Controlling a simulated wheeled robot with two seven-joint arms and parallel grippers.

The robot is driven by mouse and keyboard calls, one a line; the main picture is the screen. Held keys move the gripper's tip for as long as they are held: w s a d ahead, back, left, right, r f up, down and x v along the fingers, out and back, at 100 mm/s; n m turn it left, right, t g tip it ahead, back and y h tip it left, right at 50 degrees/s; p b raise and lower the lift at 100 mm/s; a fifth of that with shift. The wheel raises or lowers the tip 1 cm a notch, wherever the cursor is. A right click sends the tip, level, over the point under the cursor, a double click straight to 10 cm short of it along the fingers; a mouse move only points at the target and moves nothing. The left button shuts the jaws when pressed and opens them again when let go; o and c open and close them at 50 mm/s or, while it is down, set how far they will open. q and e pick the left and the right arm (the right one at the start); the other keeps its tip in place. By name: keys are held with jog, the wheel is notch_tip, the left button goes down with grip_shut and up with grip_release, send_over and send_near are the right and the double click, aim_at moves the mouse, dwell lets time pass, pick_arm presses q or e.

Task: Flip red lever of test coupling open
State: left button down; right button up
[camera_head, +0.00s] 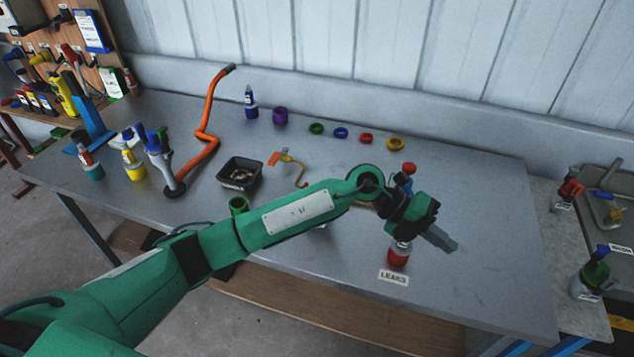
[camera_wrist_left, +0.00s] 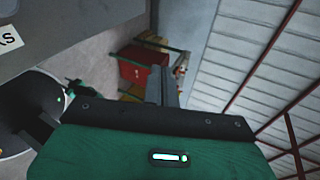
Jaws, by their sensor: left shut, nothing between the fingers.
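My left gripper (camera_head: 450,244) is above the front right part of the table, its fingers closed and empty. A red-based fitting with a grey top (camera_head: 398,256) stands just left of and below the fingers, behind the "LEAKS" label (camera_head: 393,277). My gripper and wrist hide much of its upper part, so I cannot make out a red lever on it. A small red piece (camera_head: 409,168) shows behind my wrist; I cannot tell what it belongs to. In the left wrist view the closed fingers (camera_wrist_left: 162,88) point away from the table. My right gripper is not in view.
A black tray (camera_head: 240,174), an orange hose (camera_head: 208,120) and several coloured rings stand left and behind on the grey table (camera_head: 480,190). At the right, a side bench holds a red fitting (camera_head: 571,189) and a green one with a blue lever (camera_head: 594,272).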

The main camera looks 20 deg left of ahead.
pick_arm(q)
jog(key=w+a+f+t+y, duration=0.1)
jog(key=w+a+y, duration=0.45)
jog(key=a, duration=0.35)
jog(key=w+a+f+t+y, duration=0.1)
jog(key=w+a+y, duration=0.4)
jog(key=a+y, duration=0.3)
jog(key=w+a+r+n+y, duration=0.2)
jog(key=w+a+r+y, duration=0.1)
jog(key=a, duration=0.6)
notch_tip(320, 180, up, 3)
jog(key=shift+w+a+f+y, duration=0.15)
jog(key=shift+y, duration=0.3)
jog(key=p+x, duration=0.4)
jog(key=x, duration=0.5)
jog(key=shift+w+f, duration=0.1)
jog(key=shift+a+f, duration=0.1)
jog(key=shift+f, duration=0.35)
